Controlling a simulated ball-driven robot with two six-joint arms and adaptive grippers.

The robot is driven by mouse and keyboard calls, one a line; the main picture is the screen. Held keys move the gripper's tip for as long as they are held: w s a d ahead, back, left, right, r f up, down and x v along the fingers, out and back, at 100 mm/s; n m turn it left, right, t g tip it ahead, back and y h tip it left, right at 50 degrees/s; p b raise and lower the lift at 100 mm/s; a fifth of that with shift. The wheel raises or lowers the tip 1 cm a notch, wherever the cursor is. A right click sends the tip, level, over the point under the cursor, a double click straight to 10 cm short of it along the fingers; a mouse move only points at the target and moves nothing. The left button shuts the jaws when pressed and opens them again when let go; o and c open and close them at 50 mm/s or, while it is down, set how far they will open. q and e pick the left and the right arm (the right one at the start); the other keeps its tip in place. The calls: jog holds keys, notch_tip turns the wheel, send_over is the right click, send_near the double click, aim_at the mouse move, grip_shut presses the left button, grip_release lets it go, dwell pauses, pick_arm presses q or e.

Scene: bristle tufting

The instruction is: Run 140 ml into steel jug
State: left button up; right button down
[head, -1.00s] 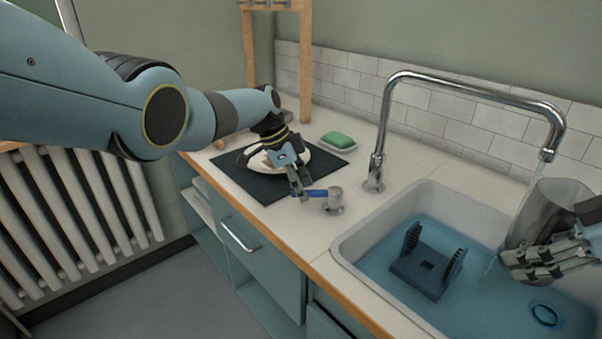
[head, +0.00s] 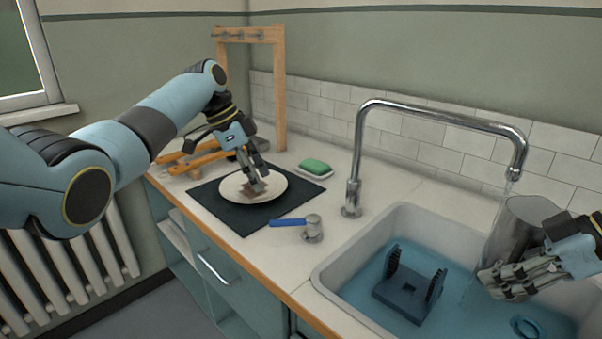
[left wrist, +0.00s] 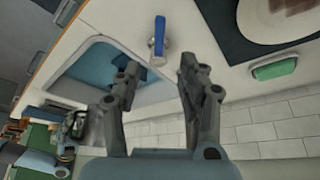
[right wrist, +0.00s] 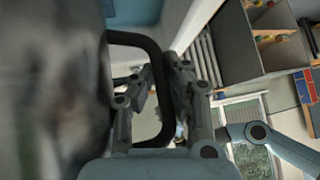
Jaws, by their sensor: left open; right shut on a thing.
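The steel jug (head: 510,232) is over the sink, under the tap spout (head: 515,168). A thin stream of water (head: 509,187) falls from the spout toward its mouth; the level inside is hidden. My right gripper (head: 495,284) is shut on the jug's handle, whose dark loop shows in the right wrist view (right wrist: 158,45). The tap lever (head: 288,222) has a blue grip pointing left from a metal body (head: 312,228) on the counter. It also shows in the left wrist view (left wrist: 159,38). My left gripper (head: 259,187) is open and empty, apart from the lever, overlapping the plate in the head view.
The sink (head: 335,262) holds bluish water, a dark blue bracket (head: 405,297) and a blue ring (head: 526,327). A plate (head: 280,182) with a brown piece lies on a dark mat (head: 225,215). Green soap (head: 314,166) and a wooden rack (head: 279,90) stand behind. A faint streak shows left of the jug.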

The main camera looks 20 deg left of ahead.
pick_arm(q)
jog(key=shift+c, duration=1.2)
jog(key=w+r+t, duration=0.1)
jog(key=r, duration=0.1)
jog(key=w+r+t+y, duration=0.1)
jog(key=w+r+t, duration=0.1)
jog(key=shift+w+d+n, duration=0.1)
jog(key=shift+w+n, duration=0.05)
jog(key=shift+n, duration=0.25)
grip_shut()
jog(key=s+d+f+t+y, duration=0.2)
jog(key=s+d+t, duration=0.1)
jog(key=s+d, duration=0.4)
send_near(293, 222)
jog(key=shift+g+h, duration=0.3)
jog(key=shift+g, duration=0.1)
jog(key=f, duration=0.2)
jog(key=d+f, duration=0.1)
jog(key=f, duration=0.1)
jog(key=d+f, duration=0.1)
jog(key=f, duration=0.1)
jog(key=shift+s+f, duration=0.1)
jog(key=shift+s, duration=0.2)
jog(key=shift+w+a+f, duration=0.1)
jog(key=shift+w+a, duration=0.15)
jog(key=shift+w, duration=0.35)
jog(key=shift+w+a, duration=0.3)
jog(key=shift+w, duration=0.25)
jog(key=shift+w+a, duration=0.35)
jog(key=shift+w, duration=0.35)
